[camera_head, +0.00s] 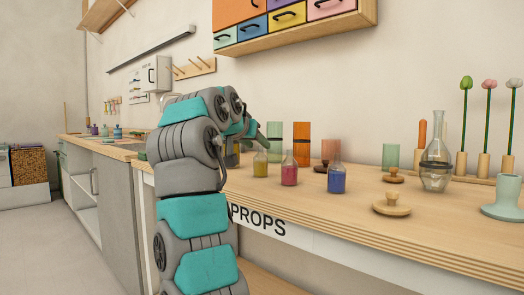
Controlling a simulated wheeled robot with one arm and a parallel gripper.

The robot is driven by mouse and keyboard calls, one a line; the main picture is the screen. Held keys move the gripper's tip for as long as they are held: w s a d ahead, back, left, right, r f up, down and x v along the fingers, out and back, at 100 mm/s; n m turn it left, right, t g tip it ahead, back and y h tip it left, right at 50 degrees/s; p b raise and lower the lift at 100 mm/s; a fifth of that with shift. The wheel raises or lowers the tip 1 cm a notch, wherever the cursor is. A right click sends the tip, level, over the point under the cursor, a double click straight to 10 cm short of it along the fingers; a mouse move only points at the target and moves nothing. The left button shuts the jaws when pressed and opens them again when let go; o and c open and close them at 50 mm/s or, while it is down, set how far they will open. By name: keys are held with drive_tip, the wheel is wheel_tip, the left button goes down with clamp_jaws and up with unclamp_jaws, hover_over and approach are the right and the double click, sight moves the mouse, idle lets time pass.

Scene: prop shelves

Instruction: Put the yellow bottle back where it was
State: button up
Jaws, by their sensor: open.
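The small yellow bottle (260,164) stands upright on the wooden counter (350,208), just right of my arm. It has a clear neck and yellow contents. The end of my arm with my gripper (262,138) is above and slightly left of the bottle's neck. My gripper is small in the picture and partly hidden by my own arm links. It is open, and nothing shows held in it. Whether a fingertip touches the bottle I cannot tell.
A red bottle (289,174) and a blue bottle (337,179) stand right of the yellow one. Behind are green (274,141) and orange (301,145) tinted cylinders. Colored drawers (252,29) hang above.

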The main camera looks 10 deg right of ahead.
drive_tip(key=v, duration=0.5)
drive_tip(key=shift+s+a+r, duration=0.1)
drive_tip(key=shift+s+a, duration=0.05)
drive_tip(key=shift+s, duration=0.1)
idle(1.2)
